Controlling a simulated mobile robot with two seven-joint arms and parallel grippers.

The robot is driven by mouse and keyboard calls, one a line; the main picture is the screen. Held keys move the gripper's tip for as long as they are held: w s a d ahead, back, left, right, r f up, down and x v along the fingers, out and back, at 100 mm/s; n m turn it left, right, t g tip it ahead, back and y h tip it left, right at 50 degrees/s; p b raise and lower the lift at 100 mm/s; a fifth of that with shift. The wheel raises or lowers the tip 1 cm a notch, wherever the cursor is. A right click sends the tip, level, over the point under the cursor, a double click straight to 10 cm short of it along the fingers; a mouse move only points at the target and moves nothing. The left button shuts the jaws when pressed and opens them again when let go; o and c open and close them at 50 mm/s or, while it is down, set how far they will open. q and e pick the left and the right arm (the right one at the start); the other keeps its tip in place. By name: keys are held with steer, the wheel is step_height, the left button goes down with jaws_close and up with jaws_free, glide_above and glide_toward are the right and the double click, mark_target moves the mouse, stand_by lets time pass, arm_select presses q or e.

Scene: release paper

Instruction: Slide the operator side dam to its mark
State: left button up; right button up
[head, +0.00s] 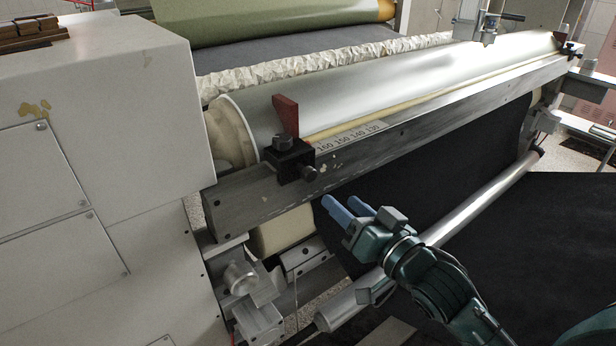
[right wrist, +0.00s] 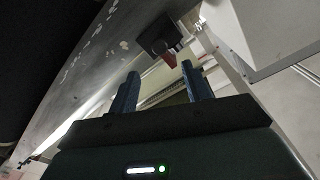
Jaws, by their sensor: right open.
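A printed scale (head: 348,136) reading 160, 150, 140, 130 lies just right of the block. My right gripper (head: 336,205) is below and to the right of the block, in front of the bar, apart from it. Its blue fingers are spread and empty. In the right wrist view the block (right wrist: 160,36) and red plate (right wrist: 170,61) show beyond the fingertips (right wrist: 160,70). My left gripper is not seen.
A second red dam (head: 564,37) with a black clamp sits at the bar's far right end. A white machine cabinet (head: 100,110) stands left of the bar. A shiny roller (head: 480,205) and dark sheet (head: 560,230) lie below and right.

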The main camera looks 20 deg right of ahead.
mark_target(312, 176)
steer(key=x, duration=1.1)
steer(key=shift+w+a, duration=0.1)
steer(key=shift+w, duration=0.3)
steer(key=shift+c, duration=0.4)
jaws_close()
